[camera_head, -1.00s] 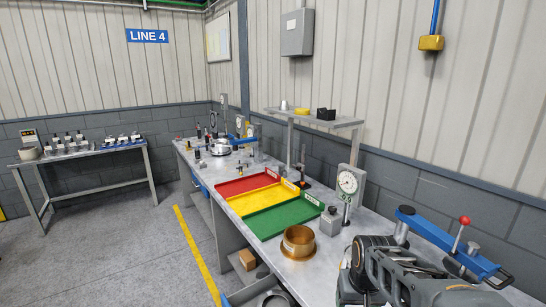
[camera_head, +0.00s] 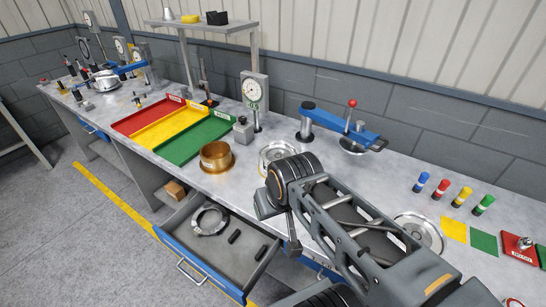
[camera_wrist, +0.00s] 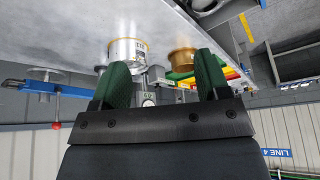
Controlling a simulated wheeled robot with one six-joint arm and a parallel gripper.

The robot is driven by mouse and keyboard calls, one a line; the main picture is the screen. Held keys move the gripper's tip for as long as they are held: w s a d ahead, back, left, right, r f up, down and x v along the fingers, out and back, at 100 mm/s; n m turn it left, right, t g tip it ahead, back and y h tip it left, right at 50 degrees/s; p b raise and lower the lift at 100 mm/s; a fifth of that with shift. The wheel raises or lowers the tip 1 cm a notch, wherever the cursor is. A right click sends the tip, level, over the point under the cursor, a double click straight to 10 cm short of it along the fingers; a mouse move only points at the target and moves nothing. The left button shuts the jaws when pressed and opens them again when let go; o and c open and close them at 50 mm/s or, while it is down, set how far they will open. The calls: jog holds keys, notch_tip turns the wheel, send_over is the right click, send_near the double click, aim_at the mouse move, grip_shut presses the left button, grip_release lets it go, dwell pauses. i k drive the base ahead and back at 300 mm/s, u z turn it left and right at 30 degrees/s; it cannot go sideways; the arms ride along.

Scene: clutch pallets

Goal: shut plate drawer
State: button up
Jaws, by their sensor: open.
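A drawer with a blue front (camera_head: 200,262) is pulled out from under the workbench, at the lower middle of the head view. It holds a metal ring plate (camera_head: 210,220) and small dark pieces. Its front handle (camera_head: 191,271) faces the aisle. My gripper (camera_wrist: 163,82) shows in the wrist view with two green fingers apart and nothing between them. It is beside the bench, apart from the drawer. In the head view my arm stretches over the bench and its fingers cannot be made out.
The bench carries a brass cup (camera_head: 216,157), red, yellow and green trays (camera_head: 195,140), a dial gauge (camera_head: 253,92) and a blue lever press (camera_head: 340,125). A cardboard box (camera_head: 174,190) sits on the shelf beneath. Open floor (camera_head: 70,230) lies left of the drawer.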

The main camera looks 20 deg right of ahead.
aim_at(234, 258)
jog(key=u, duration=0.55)
jog(key=k, duration=1.25)
jog(key=u, duration=0.75)
jog(key=i, duration=1.1)
jog(key=u, duration=0.55)
